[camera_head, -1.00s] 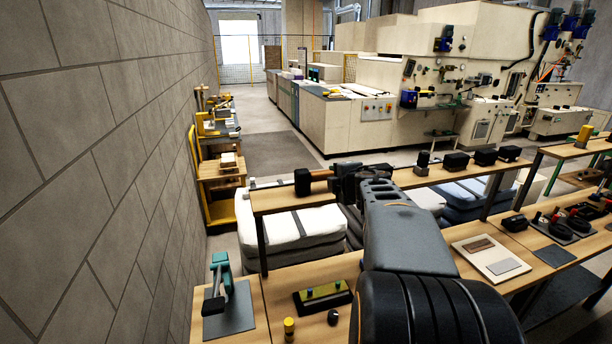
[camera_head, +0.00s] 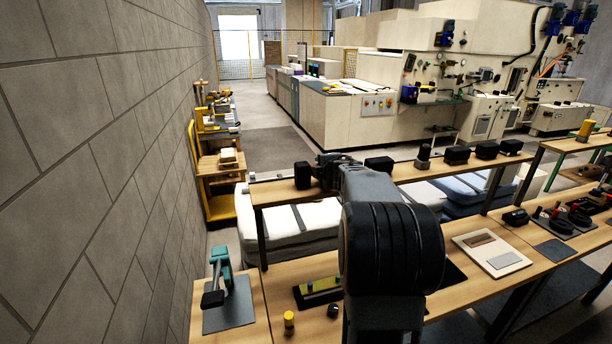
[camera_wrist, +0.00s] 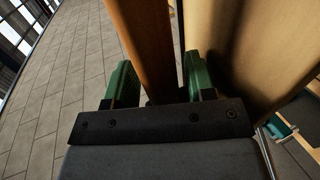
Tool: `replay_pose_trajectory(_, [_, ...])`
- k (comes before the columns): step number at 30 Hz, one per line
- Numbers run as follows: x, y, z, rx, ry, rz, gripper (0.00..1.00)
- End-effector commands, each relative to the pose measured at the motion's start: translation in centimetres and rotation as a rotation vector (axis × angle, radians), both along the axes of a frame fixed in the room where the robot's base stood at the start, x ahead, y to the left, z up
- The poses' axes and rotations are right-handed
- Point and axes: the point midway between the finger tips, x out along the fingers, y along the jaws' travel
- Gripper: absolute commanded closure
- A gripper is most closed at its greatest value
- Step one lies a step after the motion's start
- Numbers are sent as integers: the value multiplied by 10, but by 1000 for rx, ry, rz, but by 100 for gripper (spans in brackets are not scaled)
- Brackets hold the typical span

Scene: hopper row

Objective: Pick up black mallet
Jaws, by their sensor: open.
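The mallet's black head (camera_head: 302,175) stands at the left end of the raised shelf in the head view. Its handle is hidden there behind my gripper and arm. My gripper (camera_head: 328,163) is just right of the head, at the handle's side. In the wrist view my gripper's two green fingers (camera_wrist: 159,84) are apart, with a brown wooden bar (camera_wrist: 150,40) running between them. The bar looks like the mallet's handle, with gaps showing beside it. The black head cannot be made out in the wrist view.
The raised wooden shelf (camera_head: 275,194) holds several black objects to the right, the nearest a dark block (camera_head: 379,165). A lower bench (camera_head: 262,300) holds a teal press (camera_head: 221,270) and a yellow-capped item (camera_head: 289,322). A block wall (camera_head: 110,150) stands at left.

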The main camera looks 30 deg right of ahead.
Motion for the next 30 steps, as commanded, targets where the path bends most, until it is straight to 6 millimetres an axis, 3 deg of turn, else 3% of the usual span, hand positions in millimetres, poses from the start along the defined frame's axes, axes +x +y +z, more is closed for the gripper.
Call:
replay_pose_trajectory(11, [8, -2, -3, -1, -1, -1, 50])
replay_pose_trajectory(27, [8, -3, -3, 0, 1, -2, 100])
replay_pose_trajectory(30, [8, -3, -4, 0, 2, -2, 100])
